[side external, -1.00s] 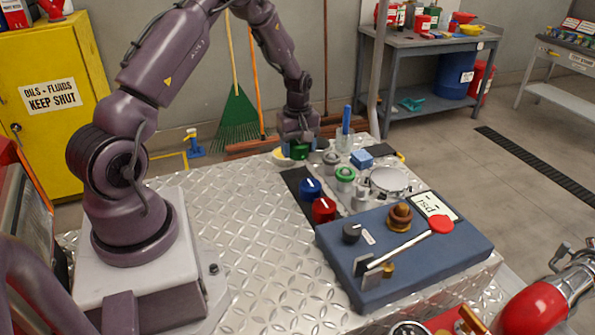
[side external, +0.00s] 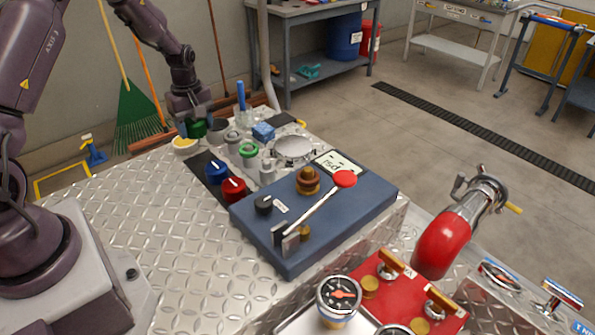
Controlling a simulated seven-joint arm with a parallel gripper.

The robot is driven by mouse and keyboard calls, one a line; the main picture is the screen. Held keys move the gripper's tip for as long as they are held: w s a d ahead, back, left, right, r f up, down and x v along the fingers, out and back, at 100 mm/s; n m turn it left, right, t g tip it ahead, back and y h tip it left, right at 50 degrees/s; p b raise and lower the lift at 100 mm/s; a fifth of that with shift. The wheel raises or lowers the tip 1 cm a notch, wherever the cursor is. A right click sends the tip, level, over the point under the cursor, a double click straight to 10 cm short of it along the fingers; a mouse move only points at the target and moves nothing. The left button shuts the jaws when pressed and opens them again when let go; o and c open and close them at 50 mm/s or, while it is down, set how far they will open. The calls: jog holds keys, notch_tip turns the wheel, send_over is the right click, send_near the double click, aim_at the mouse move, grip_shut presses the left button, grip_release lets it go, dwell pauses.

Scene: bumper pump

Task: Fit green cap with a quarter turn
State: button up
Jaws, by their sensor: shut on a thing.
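A blue cap (side external: 216,172) and a red cap (side external: 234,190), each with a white line on top, sit on a dark strip. A grey post with a green ring (side external: 249,151) stands to the right of my gripper. Grey posts (side external: 232,138) and (side external: 267,171) stand behind and in front of it.
A blue block (side external: 263,132), an upright blue stick (side external: 241,95) and a round silver plate (side external: 293,149) stand near the posts. A blue-grey pump box (side external: 310,220) with a red-ended lever fills the table's right. Bare tread plate (side external: 150,220) lies in front.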

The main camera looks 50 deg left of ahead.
dwell(0.3)
jog(key=w+d+r+m, duration=0.1)
jog(key=w+d+m, duration=0.1)
jog(key=w+d, duration=0.35)
jog(key=w+d+r+m, duration=0.1)
jog(key=w+d+r, duration=0.15)
jog(key=d, duration=0.65)
notch_tip(320, 180, up, 3)
jog(key=n, duration=0.1)
send_over(308, 169)
jog(key=shift+w, duration=0.2)
jog(key=shift+r+n, duration=0.25)
jog(key=shift+n, duration=0.45)
jog(key=shift+s, duration=0.15)
jog(key=shift+n, duration=0.3)
jog(key=shift+f, duration=2.45)
jog(key=shift+f, duration=1.6)
jog(key=m, duration=0.5)
